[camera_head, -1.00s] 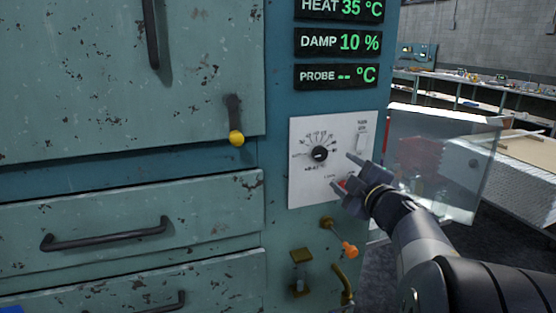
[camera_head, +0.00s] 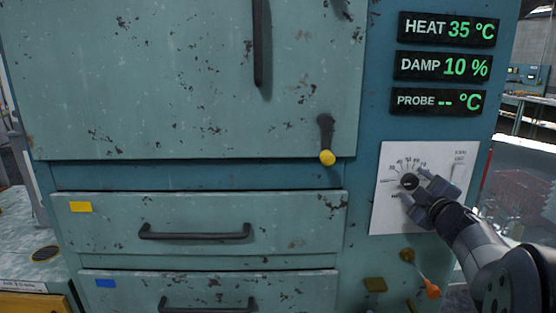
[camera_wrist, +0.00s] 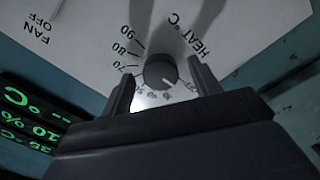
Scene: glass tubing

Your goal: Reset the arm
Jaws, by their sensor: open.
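My gripper (camera_head: 417,186) is at the white control panel (camera_head: 383,213) on the right of the teal cabinet. Its jaws are open, one finger on each side of the black heat dial (camera_head: 408,181). In the wrist view the dial (camera_wrist: 160,71) sits between the two fingers (camera_wrist: 160,88), with gaps visible beside it. I cannot tell whether either finger touches it. My forearm reaches in from the lower right.
A lever with a yellow knob (camera_head: 327,158) sticks out left of the panel. An orange-tipped lever (camera_head: 431,289) hangs below it. Drawer handles (camera_head: 195,232) protrude at left. Displays (camera_head: 447,30) above read HEAT 35, DAMP 10 and PROBE blank.

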